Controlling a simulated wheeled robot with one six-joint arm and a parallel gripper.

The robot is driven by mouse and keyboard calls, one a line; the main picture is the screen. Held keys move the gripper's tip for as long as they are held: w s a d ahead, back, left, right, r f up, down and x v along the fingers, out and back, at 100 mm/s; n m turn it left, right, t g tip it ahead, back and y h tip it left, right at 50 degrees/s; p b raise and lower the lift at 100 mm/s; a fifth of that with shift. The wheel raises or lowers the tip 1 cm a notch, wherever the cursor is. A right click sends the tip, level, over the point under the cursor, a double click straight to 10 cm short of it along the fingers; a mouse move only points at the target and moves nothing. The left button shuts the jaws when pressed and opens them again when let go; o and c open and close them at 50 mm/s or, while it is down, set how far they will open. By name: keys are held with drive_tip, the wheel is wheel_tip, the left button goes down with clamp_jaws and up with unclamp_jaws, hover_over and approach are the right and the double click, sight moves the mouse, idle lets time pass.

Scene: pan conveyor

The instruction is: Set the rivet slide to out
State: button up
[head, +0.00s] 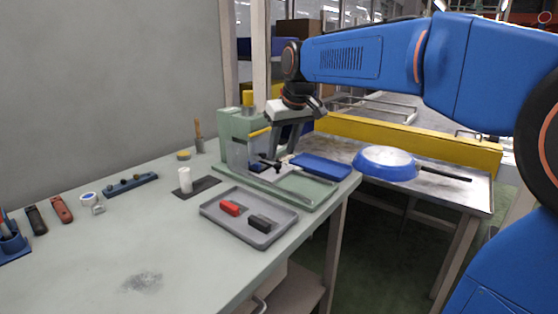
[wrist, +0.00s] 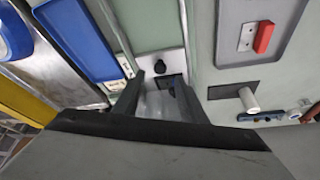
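The green riveting press (head: 237,125) stands at the back of the bench, with a clear guard in front of its opening. The rivet slide, a pale plate (head: 268,172), lies at the press base; I cannot tell its position along its track. A black knob (wrist: 161,66) stands on the pale plate in the wrist view. My gripper (head: 278,152) points down at the press. In the wrist view its two fingers (wrist: 159,80) are apart, and the knob shows just beyond and between the tips. I see no contact with the knob.
A blue tray (head: 322,167) lies right of the slide. A white cylinder (head: 185,181) stands on a dark mat. A blue pan (head: 385,163) sits on the metal table, right.

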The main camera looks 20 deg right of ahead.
sight(278, 165)
drive_tip(key=shift+x, duration=2.6)
clamp_jaws()
